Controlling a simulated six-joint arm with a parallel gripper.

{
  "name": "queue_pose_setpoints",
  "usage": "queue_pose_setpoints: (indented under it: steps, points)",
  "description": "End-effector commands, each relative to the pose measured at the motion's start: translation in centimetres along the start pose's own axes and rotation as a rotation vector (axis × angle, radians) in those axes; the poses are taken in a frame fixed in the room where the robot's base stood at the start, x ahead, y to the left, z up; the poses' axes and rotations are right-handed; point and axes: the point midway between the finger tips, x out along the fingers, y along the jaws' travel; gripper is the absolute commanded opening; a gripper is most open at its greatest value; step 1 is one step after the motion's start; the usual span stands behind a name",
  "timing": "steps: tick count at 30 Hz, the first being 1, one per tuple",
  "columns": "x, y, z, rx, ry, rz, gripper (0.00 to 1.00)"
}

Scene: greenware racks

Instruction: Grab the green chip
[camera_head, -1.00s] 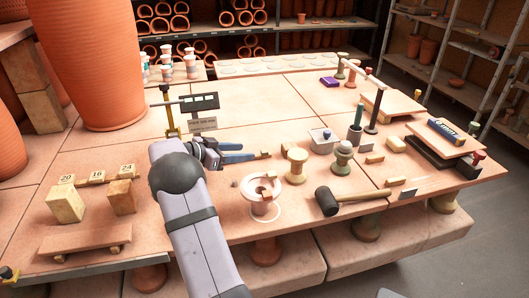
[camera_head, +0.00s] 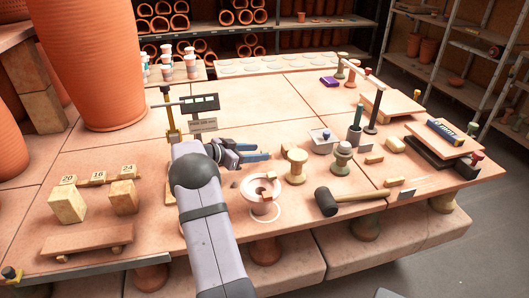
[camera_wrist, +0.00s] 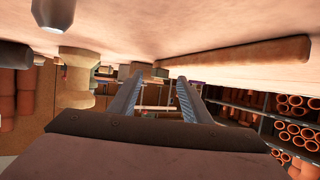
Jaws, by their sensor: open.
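I cannot pick out a green chip in either view; it may be hidden or too small to tell. My gripper (camera_head: 264,152) is low over the middle of the table, pointing right, with its two blue-grey fingers apart. In the wrist view my gripper (camera_wrist: 161,76) shows spread fingers with no object clearly held between them. That view appears upside down, with the tabletop along its top. A pale spool-shaped stand (camera_head: 296,166) stands just right of and nearer than the fingertips; a similar stand shows at left in the wrist view (camera_wrist: 78,75).
A white-rimmed dish (camera_head: 275,190) with brown pieces sits in front of my gripper. A black mallet (camera_head: 327,201) lies to its right. Wooden blocks (camera_head: 67,205) are at left. The table behind the gripper is largely clear.

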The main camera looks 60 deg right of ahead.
Motion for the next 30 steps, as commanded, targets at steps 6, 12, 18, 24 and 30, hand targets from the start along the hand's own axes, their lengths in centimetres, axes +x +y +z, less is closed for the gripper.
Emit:
queue_pose_setpoints:
  steps: [6, 12, 18, 24, 30]
  points:
    - [1.14, 0.01, 0.01, 0.000, 0.000, 0.000, 0.44]
    - [1.10, 0.00, 0.03, -0.001, 0.000, 0.000, 0.30]
    - [1.08, 0.00, 0.04, -0.001, 0.000, 0.000, 0.00]
    - [1.07, 0.00, 0.03, -0.001, 0.000, 0.000, 0.00]
    - [1.00, -0.01, -0.12, 0.000, 0.000, -0.001, 0.00]
